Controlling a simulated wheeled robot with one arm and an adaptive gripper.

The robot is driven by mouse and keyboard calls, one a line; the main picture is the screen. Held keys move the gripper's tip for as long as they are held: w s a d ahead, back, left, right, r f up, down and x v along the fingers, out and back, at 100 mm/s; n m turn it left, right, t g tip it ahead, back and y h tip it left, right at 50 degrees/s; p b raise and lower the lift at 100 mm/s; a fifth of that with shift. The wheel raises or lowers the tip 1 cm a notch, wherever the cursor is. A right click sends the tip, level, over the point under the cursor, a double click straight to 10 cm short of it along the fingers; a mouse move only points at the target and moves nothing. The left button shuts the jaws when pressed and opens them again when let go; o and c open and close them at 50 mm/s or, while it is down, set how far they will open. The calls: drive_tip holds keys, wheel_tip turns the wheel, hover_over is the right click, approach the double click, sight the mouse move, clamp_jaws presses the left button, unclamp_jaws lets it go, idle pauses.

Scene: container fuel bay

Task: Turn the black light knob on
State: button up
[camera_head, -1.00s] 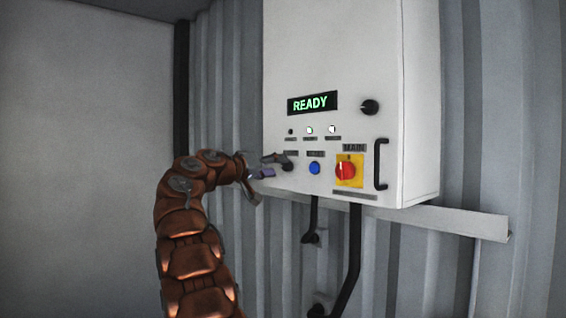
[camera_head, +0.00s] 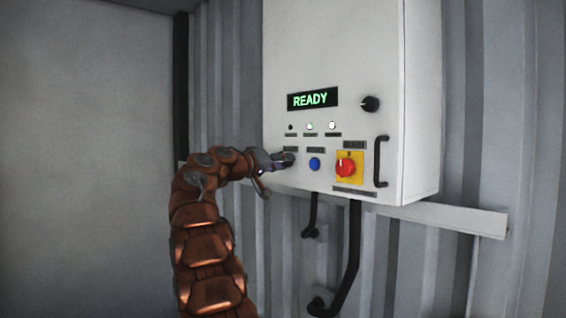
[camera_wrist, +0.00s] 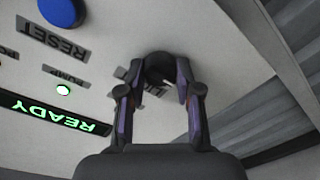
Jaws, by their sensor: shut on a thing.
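A black knob (camera_head: 289,158) sits at the lower left of the white control box's front, left of a blue button. My gripper (camera_head: 276,161) reaches it from the left. In the wrist view the dark round knob (camera_wrist: 160,67) is between the fingertips of my gripper (camera_wrist: 160,76), which is shut on it. A label beside the knob is partly hidden by it and the fingers, so I cannot read it whole. Another black knob (camera_head: 370,104) is higher up, right of the READY display. The held knob's pointing direction is hidden.
The control box (camera_head: 335,50) also bears the READY display (camera_head: 312,99), small lamps, the blue button (camera_head: 314,164), labelled RESET in the wrist view, a red switch (camera_head: 346,167) on a yellow plate and a black handle (camera_head: 381,161). Dark pipes (camera_head: 352,255) run below.

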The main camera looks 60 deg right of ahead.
clamp_jaws()
